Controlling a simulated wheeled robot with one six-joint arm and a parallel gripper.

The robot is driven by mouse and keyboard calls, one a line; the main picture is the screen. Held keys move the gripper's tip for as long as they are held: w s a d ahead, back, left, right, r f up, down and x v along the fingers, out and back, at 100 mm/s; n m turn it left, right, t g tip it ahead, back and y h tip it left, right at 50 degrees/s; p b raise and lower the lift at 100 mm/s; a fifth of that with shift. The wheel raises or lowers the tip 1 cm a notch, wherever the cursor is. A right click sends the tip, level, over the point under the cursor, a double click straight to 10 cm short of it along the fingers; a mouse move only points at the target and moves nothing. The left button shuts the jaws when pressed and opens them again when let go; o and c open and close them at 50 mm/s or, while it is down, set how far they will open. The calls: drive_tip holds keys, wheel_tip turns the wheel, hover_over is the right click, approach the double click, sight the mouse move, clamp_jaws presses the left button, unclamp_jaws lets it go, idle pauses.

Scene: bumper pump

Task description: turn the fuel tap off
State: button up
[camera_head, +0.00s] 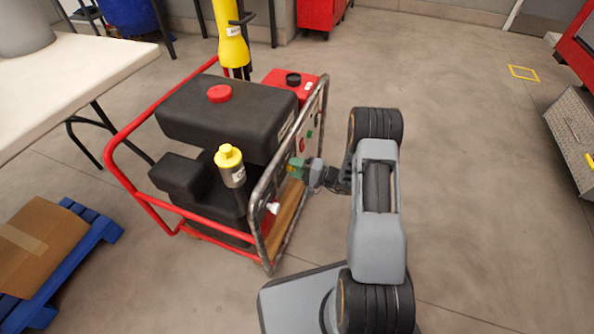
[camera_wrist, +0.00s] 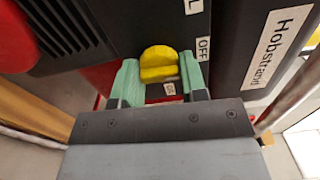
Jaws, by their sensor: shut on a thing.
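The fuel tap's yellow lever (camera_wrist: 158,62) sits on the pump engine's dark side panel in the wrist view. My gripper (camera_wrist: 159,80) has its two green fingertips on either side of the lever and is shut on it. A white OFF label (camera_wrist: 203,49) is just right of the lever, and a smaller label (camera_wrist: 170,89) is below it, partly unreadable. In the head view my gripper (camera_head: 296,168) reaches the pump's right side through the frame. The lever is too small and covered there to tell its angle.
The pump (camera_head: 225,110) has a black tank with a red cap and a red and grey tube frame (camera_head: 115,165) around it. A table (camera_head: 60,80) stands at left, with a cardboard box (camera_head: 38,245) on a blue pallet (camera_head: 85,240) below.

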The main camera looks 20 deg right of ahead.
drive_tip(key=shift+s+a+n, duration=0.1)
drive_tip(key=shift+a+n, duration=0.05)
drive_tip(key=shift+n, duration=0.35)
drive_tip(key=o, duration=0.7)
drive_tip(key=shift+o, duration=1.1)
drive_tip(key=shift+d, duration=0.2)
drive_tip(key=p+v, duration=0.2)
drive_tip(key=v, duration=1.1)
drive_tip(key=shift+s+d+p, duration=0.2)
drive_tip(key=shift+d+p, duration=0.1)
drive_tip(key=shift+p, duration=0.1)
